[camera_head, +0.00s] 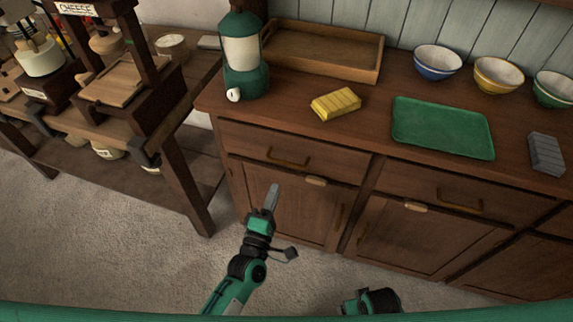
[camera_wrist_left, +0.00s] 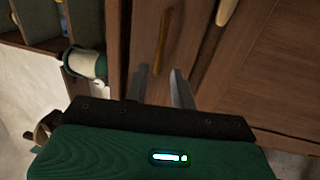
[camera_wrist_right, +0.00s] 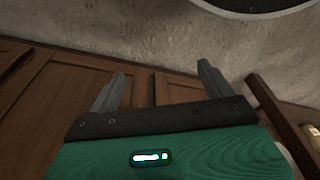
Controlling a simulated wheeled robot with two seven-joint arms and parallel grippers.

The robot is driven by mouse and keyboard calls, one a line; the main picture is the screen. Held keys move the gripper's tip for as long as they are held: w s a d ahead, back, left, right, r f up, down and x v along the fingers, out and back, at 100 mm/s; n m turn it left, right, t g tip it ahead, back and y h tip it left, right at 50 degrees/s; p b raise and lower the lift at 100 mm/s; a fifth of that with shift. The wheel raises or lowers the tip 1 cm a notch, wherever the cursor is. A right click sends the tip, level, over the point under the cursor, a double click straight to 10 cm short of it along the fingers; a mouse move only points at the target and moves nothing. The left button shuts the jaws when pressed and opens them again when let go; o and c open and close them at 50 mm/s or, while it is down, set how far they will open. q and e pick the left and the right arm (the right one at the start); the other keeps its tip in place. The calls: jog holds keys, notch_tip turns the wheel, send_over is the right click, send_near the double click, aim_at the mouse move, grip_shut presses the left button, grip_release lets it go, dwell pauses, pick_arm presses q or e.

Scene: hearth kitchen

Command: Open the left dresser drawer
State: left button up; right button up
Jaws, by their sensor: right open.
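The left dresser drawer (camera_head: 244,148) is a wooden front under the counter, and it looks closed. Its brass bar handle (camera_head: 288,160) also shows in the left wrist view (camera_wrist_left: 164,38), just ahead of the fingertips. My left gripper (camera_head: 273,191) is below and slightly left of the handle in the head view. In the left wrist view its two fingers (camera_wrist_left: 161,76) are apart with nothing between them. My right gripper (camera_wrist_right: 160,72) is open and empty, with dark wooden panels beyond it. Only part of the right arm's end shows at the bottom of the head view.
A light wooden knob (camera_head: 316,181) sits just below the drawer on a cupboard door. The right drawer (camera_head: 405,182) has a similar handle. A side table (camera_head: 186,178) stands left.

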aim_at(285, 162)
pick_arm(q)
jog(key=x, duration=1)
jog(key=shift+w, duration=0.2)
pick_arm(e)
jog(key=shift+s+d+f, duration=0.1)
jog(key=shift+s+f, duration=0.05)
jog(key=shift+f, duration=0.35)
jog(key=shift+s+d+f, duration=0.1)
jog(key=shift+s+f, duration=0.05)
jog(key=shift+f, duration=0.3)
pick_arm(q)
jog(key=c, duration=0.5)
grip_shut()
pick_arm(e)
jog(key=shift+w+a+r, duration=0.1)
pick_arm(q)
jog(key=shift+f, duration=0.1)
